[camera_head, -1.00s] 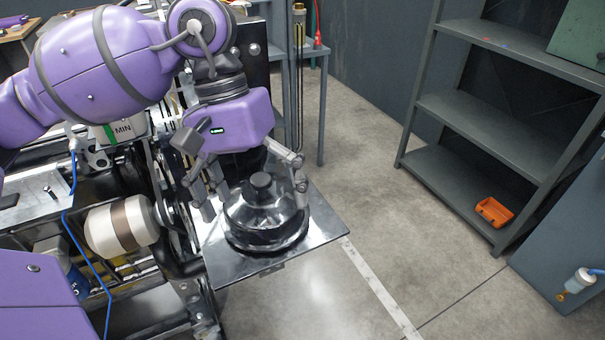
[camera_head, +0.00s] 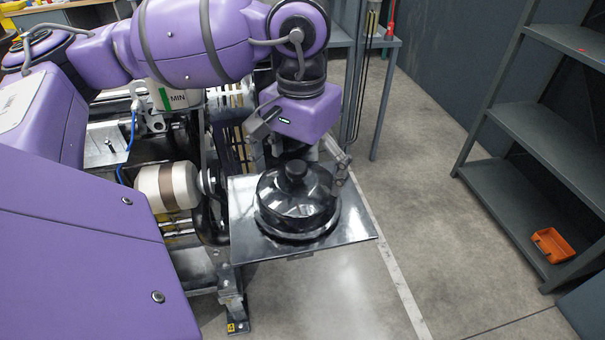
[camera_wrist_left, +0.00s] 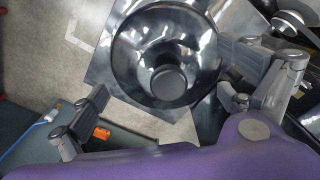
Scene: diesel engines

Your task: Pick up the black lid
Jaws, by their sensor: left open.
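The black lid (camera_head: 297,200) is a shiny round dome with a knob on top. It sits upright on a square metal plate (camera_head: 350,232). In the left wrist view the lid (camera_wrist_left: 128,62) lies at the upper middle, its knob facing the camera. In the left wrist view the open fingers of my left gripper (camera_wrist_left: 172,95) are spread wide on either side of the knob. The fingers appear apart from the knob; whether they touch the dome is unclear. My right gripper is not seen.
An engine with a white and brown cylinder (camera_head: 168,187) stands left of the plate. A grey shelf (camera_head: 545,150) with an orange bin (camera_head: 553,245) stands at the right. The floor (camera_head: 420,230) between plate and shelf is clear.

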